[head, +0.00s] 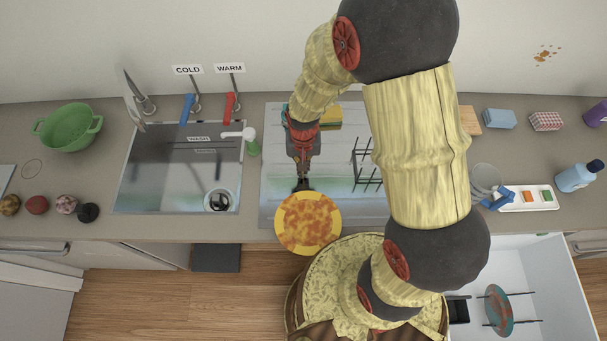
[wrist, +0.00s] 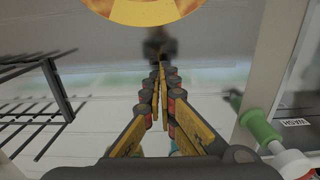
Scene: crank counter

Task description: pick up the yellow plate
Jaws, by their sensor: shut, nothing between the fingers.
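The yellow plate (head: 308,223) has an orange-brown mottled stain over its middle. It lies at the front edge of the metal drainboard, partly over the counter's front edge. Its rim also shows at the top of the wrist view (wrist: 150,12). My gripper (head: 302,184) points down just behind the plate's far rim, over the drainboard. In the wrist view my gripper (wrist: 161,68) has its fingers together with nothing between them. The plate is apart from the fingers in that view; in the head view I cannot tell whether the tips touch the rim.
A black dish rack (head: 366,165) stands right of my gripper, partly hidden by my arm. An open drawer (head: 545,270) at lower right holds a patterned plate (head: 498,310).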

